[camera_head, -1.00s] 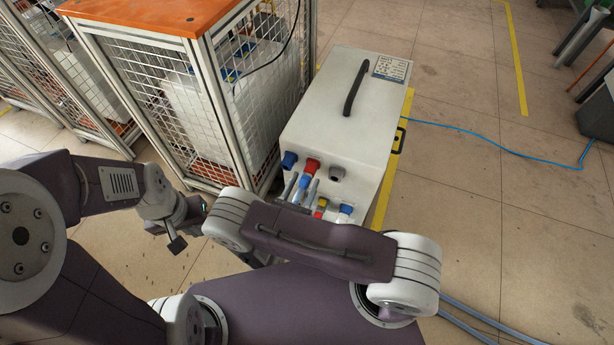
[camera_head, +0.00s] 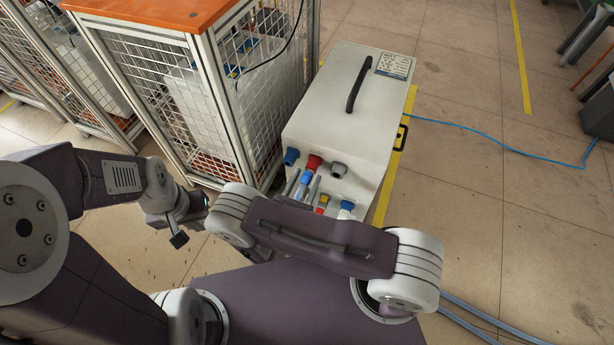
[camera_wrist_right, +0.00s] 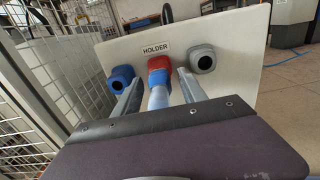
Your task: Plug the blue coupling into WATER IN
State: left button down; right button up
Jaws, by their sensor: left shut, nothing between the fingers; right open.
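The blue coupling (camera_head: 303,180) sits with its front end at the red fitting (camera_head: 313,162) on the front of the white box. In the right wrist view the coupling (camera_wrist_right: 158,97) is a pale blue cylinder under the HOLDER label (camera_wrist_right: 156,49). My right gripper (camera_wrist_right: 158,78) is open, one grey finger on each side of the coupling, with visible gaps. No WATER IN label is readable. A blue port (camera_head: 291,157) is left of the red fitting, and another blue fitting (camera_head: 346,206) is lower right. My left gripper (camera_head: 178,240) is shut and empty, left of the box.
The white box (camera_head: 345,115) has a black top handle and a grey port (camera_head: 338,171). A mesh cage (camera_head: 165,85) with an orange top stands close on its left. A blue cable (camera_head: 470,130) lies on the floor to the right, where there is open room.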

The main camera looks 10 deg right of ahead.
grip_shut()
dwell(1.3)
jog(key=shift+a, duration=0.1)
